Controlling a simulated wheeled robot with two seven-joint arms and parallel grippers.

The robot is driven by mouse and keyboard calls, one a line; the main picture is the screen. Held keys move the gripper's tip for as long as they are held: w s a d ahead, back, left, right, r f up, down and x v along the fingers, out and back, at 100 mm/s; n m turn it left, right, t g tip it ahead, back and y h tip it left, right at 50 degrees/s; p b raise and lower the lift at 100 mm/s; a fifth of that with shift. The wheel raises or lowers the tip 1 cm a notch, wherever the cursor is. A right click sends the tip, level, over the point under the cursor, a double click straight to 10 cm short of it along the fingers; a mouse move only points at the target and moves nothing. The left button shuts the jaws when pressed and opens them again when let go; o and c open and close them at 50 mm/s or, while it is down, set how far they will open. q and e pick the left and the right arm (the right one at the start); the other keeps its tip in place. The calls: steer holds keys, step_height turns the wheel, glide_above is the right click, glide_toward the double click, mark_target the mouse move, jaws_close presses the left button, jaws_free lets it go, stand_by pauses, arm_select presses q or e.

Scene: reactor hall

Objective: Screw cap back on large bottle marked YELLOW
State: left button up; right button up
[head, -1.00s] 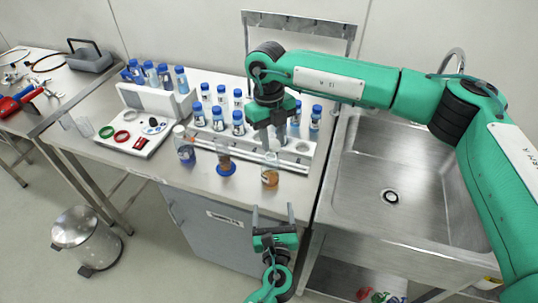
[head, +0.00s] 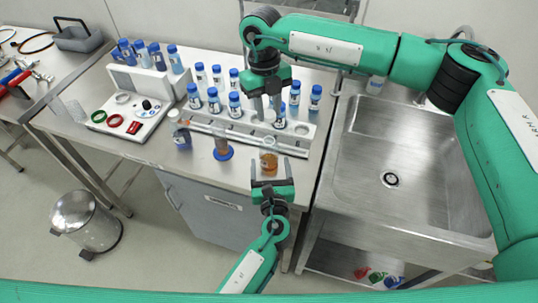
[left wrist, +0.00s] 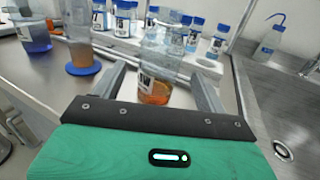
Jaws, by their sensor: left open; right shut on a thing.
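A clear bottle with orange liquid (head: 269,162) stands upright near the counter's front edge; no cap shows on it. It also shows in the left wrist view (left wrist: 154,88), where its label is too small to read. My left gripper (head: 269,172) is open, with its fingers on either side of this bottle's lower part. My right gripper (head: 266,113) is shut above the white rack, behind the orange bottle; what it holds is too small or hidden to make out.
A white rack (head: 237,131) behind holds several blue-capped bottles. A tray with rings (head: 126,130) is further left. A steel sink (head: 400,155) is to the right.

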arm_select(q)
steer(key=w, duration=0.7)
steer(key=shift+w+a, duration=0.15)
steer(key=shift+a, duration=0.15)
steer(key=c, duration=1.4)
steer(key=shift+c, duration=0.3)
arm_select(e)
steer(key=shift+f, duration=2.5)
steer(key=shift+f, duration=0.9)
steer(key=shift+f, duration=0.6)
